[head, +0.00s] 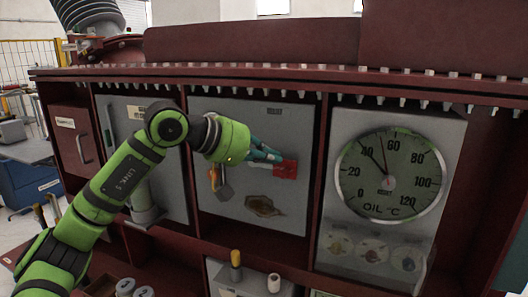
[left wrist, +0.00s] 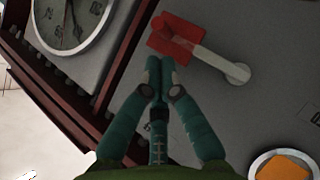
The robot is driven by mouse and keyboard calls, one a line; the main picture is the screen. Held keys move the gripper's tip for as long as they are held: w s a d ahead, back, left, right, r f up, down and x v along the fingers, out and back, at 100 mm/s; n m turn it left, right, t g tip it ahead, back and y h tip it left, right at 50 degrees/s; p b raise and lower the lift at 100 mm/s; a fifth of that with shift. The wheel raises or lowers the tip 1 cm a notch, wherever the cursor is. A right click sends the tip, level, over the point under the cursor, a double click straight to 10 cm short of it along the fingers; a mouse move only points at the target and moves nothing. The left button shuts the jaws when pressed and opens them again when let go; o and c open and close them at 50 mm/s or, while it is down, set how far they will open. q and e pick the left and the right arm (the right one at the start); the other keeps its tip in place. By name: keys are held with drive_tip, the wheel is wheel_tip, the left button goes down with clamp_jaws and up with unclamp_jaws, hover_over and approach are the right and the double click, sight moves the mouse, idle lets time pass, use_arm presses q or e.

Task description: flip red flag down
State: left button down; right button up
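The red flag (head: 286,169) is a small red plate on the grey middle panel (head: 235,125). In the left wrist view the red flag (left wrist: 176,34) sits at the end of a pale lever (left wrist: 222,63) with a round pivot. In the head view the lever lies roughly level, with the flag to its right. My left gripper (head: 272,155) is at the panel, just above and beside the flag. In the left wrist view its teal fingers (left wrist: 160,66) are together with nothing seen between them. Their tips are close to the flag's edge; I cannot tell whether they touch. My right gripper is not in view.
A large oil temperature gauge (head: 391,174) is on the panel to the right. An orange part (head: 212,178) and a grey tag (head: 225,191) hang left of the flag. A bolted red rim (head: 300,75) runs above. A shelf below holds a screwdriver (head: 235,260).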

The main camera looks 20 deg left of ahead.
use_arm(q)
drive_tip(key=shift+d+f+y, duration=0.15)
drive_tip(key=shift+d+y, duration=0.05)
drive_tip(key=shift+y, duration=0.1)
drive_tip(key=shift+d+f, duration=0.2)
drive_tip(key=shift+f, duration=0.2)
idle(0.3)
drive_tip(key=v, duration=1.2)
